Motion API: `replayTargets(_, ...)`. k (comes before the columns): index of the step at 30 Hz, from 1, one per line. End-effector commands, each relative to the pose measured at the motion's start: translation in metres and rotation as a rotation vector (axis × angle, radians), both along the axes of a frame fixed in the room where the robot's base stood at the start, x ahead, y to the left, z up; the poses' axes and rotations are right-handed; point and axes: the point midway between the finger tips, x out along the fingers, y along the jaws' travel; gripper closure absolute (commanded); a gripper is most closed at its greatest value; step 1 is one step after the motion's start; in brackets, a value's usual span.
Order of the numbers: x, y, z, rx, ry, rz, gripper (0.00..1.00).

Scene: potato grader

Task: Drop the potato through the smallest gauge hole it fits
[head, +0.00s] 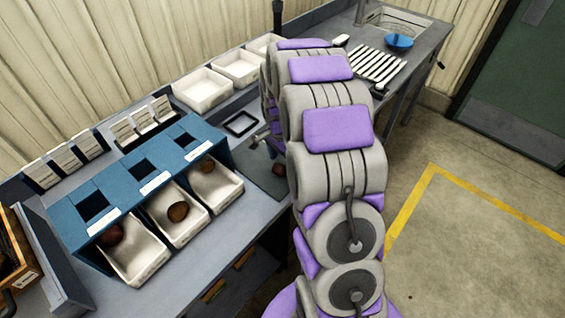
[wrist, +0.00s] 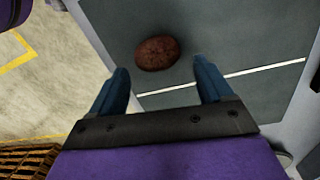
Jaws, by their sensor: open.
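A brown potato (wrist: 158,53) lies on a dark grey mat (wrist: 240,40) with a white line across it. The potato also shows on the mat in the head view (head: 279,169). My gripper (wrist: 160,70) is open, with its two blue fingers on either side of the space just short of the potato; nothing is between them. I cannot tell its height above the mat. The blue gauge box (head: 70,207) has three square holes in its top; the left one looks largest and the right one smallest. My arm hides part of the bench in the head view.
Three white bins (head: 160,258) under the gauge box each hold a dark potato. Empty white trays (head: 197,103) and card holders stand behind. A wooden crate (head: 14,268) is at far left. A blue bowl (head: 399,41) stands by the sink.

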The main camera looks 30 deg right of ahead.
Motion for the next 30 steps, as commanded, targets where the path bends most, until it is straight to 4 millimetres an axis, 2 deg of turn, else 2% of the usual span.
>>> replayTargets(1,0.001,0.000,0.011,0.000,-0.003,0.000,0.20)
replayTargets(12,0.006,0.001,0.084,-0.001,-0.003,0.001,0.20)
replayTargets(15,0.006,0.001,0.094,0.000,0.001,0.001,0.20)
replayTargets(20,0.004,0.004,0.100,0.002,0.003,0.011,0.20)
replayTargets(23,-0.006,0.013,0.108,0.007,0.007,0.063,0.20)
replayTargets(26,-0.028,0.032,0.124,0.016,0.011,0.165,0.20)
replayTargets(30,-0.070,0.062,0.148,0.035,0.023,0.358,0.20)
